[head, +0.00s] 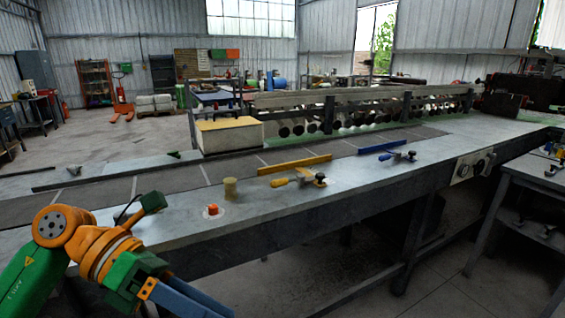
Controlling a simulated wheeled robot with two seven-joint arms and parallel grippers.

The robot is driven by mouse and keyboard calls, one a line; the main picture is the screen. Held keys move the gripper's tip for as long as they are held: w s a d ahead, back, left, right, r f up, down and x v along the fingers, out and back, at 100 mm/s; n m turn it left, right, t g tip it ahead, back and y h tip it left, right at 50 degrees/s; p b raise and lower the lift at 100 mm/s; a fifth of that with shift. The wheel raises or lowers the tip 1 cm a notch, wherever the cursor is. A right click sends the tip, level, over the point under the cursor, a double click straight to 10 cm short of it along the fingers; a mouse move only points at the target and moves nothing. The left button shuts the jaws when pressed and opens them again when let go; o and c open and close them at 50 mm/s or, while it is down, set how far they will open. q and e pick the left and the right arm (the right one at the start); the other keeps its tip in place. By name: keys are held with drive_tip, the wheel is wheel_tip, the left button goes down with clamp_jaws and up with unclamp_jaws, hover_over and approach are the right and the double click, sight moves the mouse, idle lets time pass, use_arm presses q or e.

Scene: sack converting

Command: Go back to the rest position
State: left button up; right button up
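My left arm comes in at the lower left of the head view, in green and orange. Its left gripper (192,301) has blue fingers pointing down and to the right, in front of the near edge of the long grey bench (350,184). No object shows in the visible part of the gripper. My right gripper is not in view.
On the bench are an orange button (212,210), a tan cylinder (230,188), a yellow bar (294,164), a blue bar (382,147) and clamps with a yellow handle (280,182) and a blue handle (386,157). A dark side table (532,178) stands at right.

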use_arm(q)
drive_tip(key=w+d+r+n+t+h, duration=0.1)
drive_tip(key=w+d+n+t+h, duration=0.15)
drive_tip(key=w+n+h, duration=0.3)
drive_tip(key=w+a+f+n+t, duration=0.4)
drive_tip(key=w+f+n+t, duration=0.75)
drive_tip(key=n, duration=0.45)
drive_tip(key=a+f+n+t+y, duration=0.25)
drive_tip(key=f+n+y, duration=0.4)
drive_tip(key=f, duration=0.35)
drive_tip(key=a+f+n+t+y, duration=0.2)
drive_tip(key=a+f+n+y, duration=0.25)
drive_tip(key=f+n, duration=0.35)
drive_tip(key=s+a+f+n+g+y, duration=0.2)
drive_tip(key=s+f+n+g+y, duration=0.15)
drive_tip(key=s+f, duration=0.75)
drive_tip(key=s+a+f+n+g+y, duration=0.1)
drive_tip(key=s+f+n+g+y, duration=0.2)
drive_tip(key=s+f, duration=0.75)
drive_tip(key=s+f+n+g, duration=0.1)
drive_tip(key=s+f+g, duration=0.3)
drive_tip(key=s, duration=0.6)
drive_tip(key=s+d+f+g, duration=0.1)
drive_tip(key=s+f+g, duration=0.3)
drive_tip(key=s, duration=0.6)
drive_tip(key=shift+s+d+f+n+y, duration=0.2)
drive_tip(key=shift+f+n+y, duration=0.15)
drive_tip(key=shift+f, duration=0.35)
drive_tip(key=shift+w, duration=0.1)
